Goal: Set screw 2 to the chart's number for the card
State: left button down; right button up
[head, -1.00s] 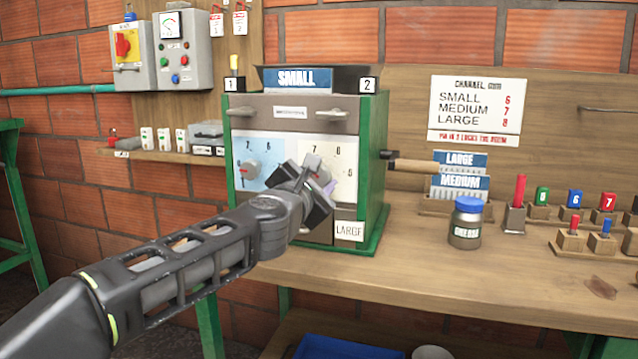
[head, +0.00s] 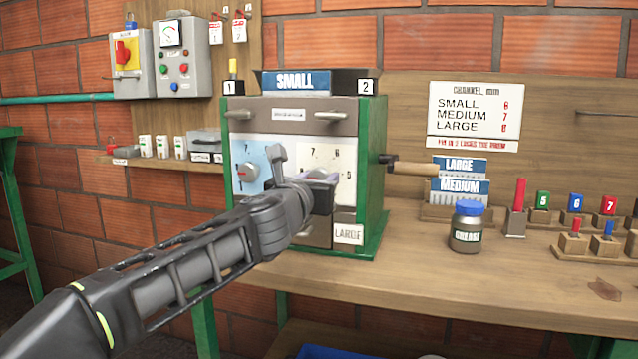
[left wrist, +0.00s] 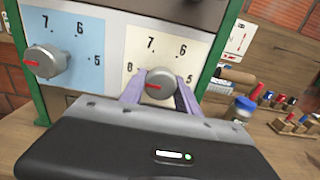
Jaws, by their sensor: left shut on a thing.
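The card reading SMALL (head: 296,82) stands on top of the green-framed machine (head: 373,160). The chart (head: 475,110) on the back board lists SMALL 6, MEDIUM 7, LARGE 8. The right-hand dial (head: 345,170), on the cream panel below the plate marked 2 (head: 367,86), carries a grey knob (left wrist: 159,84). My left gripper (head: 305,178) is shut on this knob, its pale purple fingers on either side. The knob's red mark lies nearly level, on its left part in the left wrist view. The gripper hides the knob in the head view. My right gripper is not in view.
The blue panel's knob (head: 247,172) is close left of my gripper. A wooden handle (head: 415,167) sticks out from the machine's right side. A blue-lidded jar (head: 467,227) and several numbered gauge blocks (head: 575,202) stand on the bench. The bench front is clear.

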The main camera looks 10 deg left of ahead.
pick_arm(q)
jog(key=shift+f, duration=0.1)
dwell(0.3)
jog(key=c, duration=0.9)
grip_release()
jog(key=shift+s, duration=0.1)
jog(key=s, duration=0.7)
jog(key=shift+s+a, duration=0.25)
jog(key=shift+s, duration=0.05)
